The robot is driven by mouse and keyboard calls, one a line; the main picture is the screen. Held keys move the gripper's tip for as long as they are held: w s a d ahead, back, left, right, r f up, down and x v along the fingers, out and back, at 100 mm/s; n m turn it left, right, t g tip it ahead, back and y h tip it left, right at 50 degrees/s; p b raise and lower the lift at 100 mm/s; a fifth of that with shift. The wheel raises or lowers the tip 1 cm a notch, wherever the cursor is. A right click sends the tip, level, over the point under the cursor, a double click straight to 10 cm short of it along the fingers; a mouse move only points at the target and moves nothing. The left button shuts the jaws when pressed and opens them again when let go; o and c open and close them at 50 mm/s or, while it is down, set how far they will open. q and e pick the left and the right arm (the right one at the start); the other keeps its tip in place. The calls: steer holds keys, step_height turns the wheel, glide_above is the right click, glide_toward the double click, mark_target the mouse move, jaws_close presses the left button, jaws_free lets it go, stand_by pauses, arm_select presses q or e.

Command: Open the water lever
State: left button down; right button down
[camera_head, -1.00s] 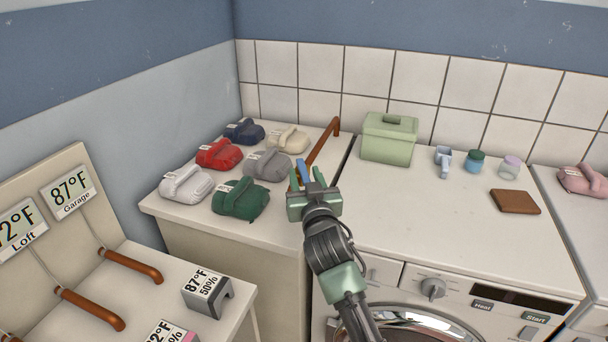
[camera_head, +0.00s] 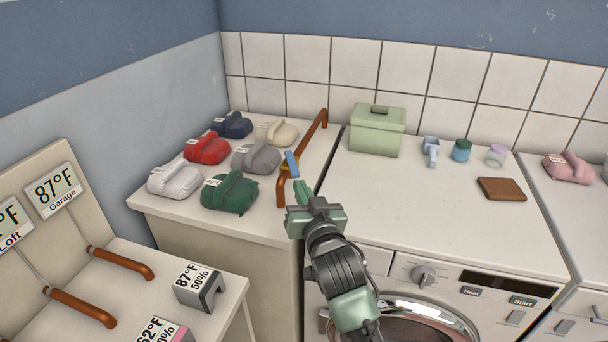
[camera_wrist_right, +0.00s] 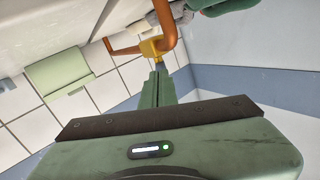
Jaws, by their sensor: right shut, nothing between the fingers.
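The water lever (camera_head: 292,164) is a small blue handle on a brass valve in the copper pipe (camera_head: 312,137), at the front right of the left counter. It slants across the pipe's line in the head view. My right gripper (camera_head: 298,184) is shut and empty, its fingertips close beside the lever's lower end. Whether they touch it I cannot tell. In the right wrist view the closed fingers (camera_wrist_right: 158,88) point at the yellow valve (camera_wrist_right: 152,48) on the orange-brown pipe (camera_wrist_right: 166,22); the fingertips partly hide the lever there. My left gripper is not in view.
Several folded bundles, the green one (camera_head: 229,192) nearest, lie left of the pipe. A green lidded box (camera_head: 377,130) stands on the washer top (camera_head: 420,205) to the right. A brown wallet-like item (camera_head: 502,189) lies farther right. The washer top's middle is clear.

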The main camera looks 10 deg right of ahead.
mark_target(292, 165)
steer(key=d+m+y+p, duration=0.1)
steer(key=m, duration=0.1)
steer(key=s+d+m+p, duration=0.1)
steer(key=d+m+p, duration=0.1)
steer(key=s+d+m+g+y+p, duration=0.1)
steer(key=m, duration=0.1)
steer(key=shift+d+f+m+y+p, duration=0.2)
steer(key=shift+f+m+y+p, duration=0.1)
steer(key=shift+m, duration=0.1)
steer(key=s+d+r+m+p, duration=0.1)
steer(key=s+d+m+p, duration=0.1)
steer(key=d+m+p, duration=0.3)
steer(key=w+a+m+p, duration=0.1)
steer(key=w+a+m, duration=0.1)
steer(key=w+a, duration=0.5)
steer(key=shift+w+r+t+y, duration=0.2)
steer(key=shift+w+t+y, duration=0.15)
steer(key=shift+w, duration=0.7)
steer(key=shift+w, duration=0.1)
